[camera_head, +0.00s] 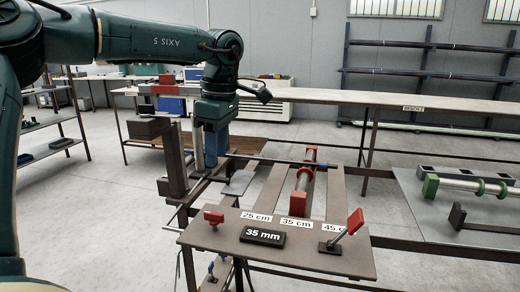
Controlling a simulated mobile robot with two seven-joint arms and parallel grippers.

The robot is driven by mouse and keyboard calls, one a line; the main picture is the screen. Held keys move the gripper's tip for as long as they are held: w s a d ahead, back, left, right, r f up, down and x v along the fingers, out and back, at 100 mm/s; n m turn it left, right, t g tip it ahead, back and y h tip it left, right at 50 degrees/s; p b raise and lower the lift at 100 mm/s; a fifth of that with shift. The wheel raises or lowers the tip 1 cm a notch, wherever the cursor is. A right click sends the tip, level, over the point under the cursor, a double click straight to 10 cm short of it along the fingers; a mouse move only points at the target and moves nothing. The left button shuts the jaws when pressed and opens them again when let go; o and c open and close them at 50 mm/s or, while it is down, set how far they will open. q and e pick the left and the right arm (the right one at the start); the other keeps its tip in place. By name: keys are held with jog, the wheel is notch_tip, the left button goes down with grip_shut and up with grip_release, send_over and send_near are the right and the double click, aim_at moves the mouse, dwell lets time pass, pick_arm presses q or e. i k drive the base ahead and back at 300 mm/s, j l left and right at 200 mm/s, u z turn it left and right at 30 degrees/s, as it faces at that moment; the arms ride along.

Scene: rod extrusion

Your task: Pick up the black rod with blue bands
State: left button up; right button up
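The black rod with blue bands (268,160) is a thin dark bar running left to right across the back of the grey work plate, with a blue band towards its right end. My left arm comes in from the left, and my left gripper (211,150) points down at the rod's left end. The gripper and the rod's end overlap in the picture, and I cannot make out the fingertips or whether they close on it. My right gripper is not in view.
The plate (330,262) carries 25, 35 and 45 cm labels, a black 35 mm block (263,236), red-handled clamps (345,228) and a steel cylinder with red ends (301,185). A bench with a green-collared roller (470,186) stands at right. Shelving (45,150) stands at left.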

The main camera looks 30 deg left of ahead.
aim_at(232, 156)
jog(key=i+j, duration=0.25)
jog(key=i, duration=0.2)
jog(key=i+j, duration=0.2)
jog(key=i, duration=0.3)
